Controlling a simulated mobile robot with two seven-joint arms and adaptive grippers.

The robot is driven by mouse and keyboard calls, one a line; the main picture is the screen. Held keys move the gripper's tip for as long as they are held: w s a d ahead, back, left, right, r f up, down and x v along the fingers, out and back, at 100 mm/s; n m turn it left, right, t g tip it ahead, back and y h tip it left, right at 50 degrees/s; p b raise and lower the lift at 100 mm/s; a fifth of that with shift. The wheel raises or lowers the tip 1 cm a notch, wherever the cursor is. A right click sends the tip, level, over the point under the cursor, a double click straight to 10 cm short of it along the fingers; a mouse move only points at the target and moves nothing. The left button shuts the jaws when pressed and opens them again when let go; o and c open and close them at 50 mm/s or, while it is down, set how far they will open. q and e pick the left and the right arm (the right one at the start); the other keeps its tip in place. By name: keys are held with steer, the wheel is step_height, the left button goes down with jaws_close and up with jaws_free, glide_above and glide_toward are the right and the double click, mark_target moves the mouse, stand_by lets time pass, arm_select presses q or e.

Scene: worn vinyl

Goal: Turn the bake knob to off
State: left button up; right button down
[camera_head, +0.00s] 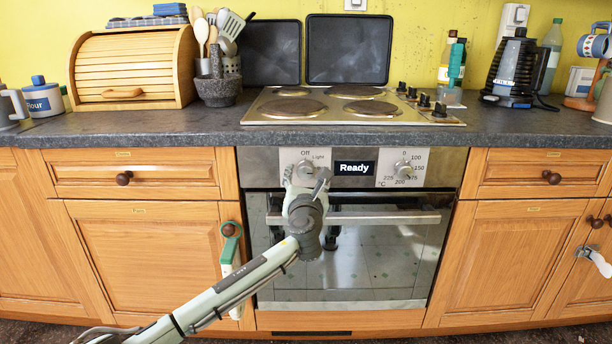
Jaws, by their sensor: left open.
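The oven's control panel (263,163) has a dial on each side of a "Ready" display (354,168). The left knob (305,168) sits under the marks "Off" and "Light" and is largely hidden by my left gripper (306,172). The right knob (403,170) is ringed by temperature numbers with 0 at the top. No mark reading "bake" can be made out. My left gripper is open, with its fingers at the left knob; I cannot tell whether they touch it. My right gripper is not in view.
The oven door handle (385,217) runs below the panel, behind my left wrist. A green and white item (230,250) hangs from the left cupboard knob. The counter (350,131) overhangs the panel and carries a hob (330,112) with its own knobs.

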arm_select(q)
steer(key=shift+w, duration=0.7)
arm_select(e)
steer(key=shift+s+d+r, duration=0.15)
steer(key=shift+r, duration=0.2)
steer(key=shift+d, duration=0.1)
arm_select(q)
steer(key=c, duration=1.2)
steer(key=shift+o, duration=0.2)
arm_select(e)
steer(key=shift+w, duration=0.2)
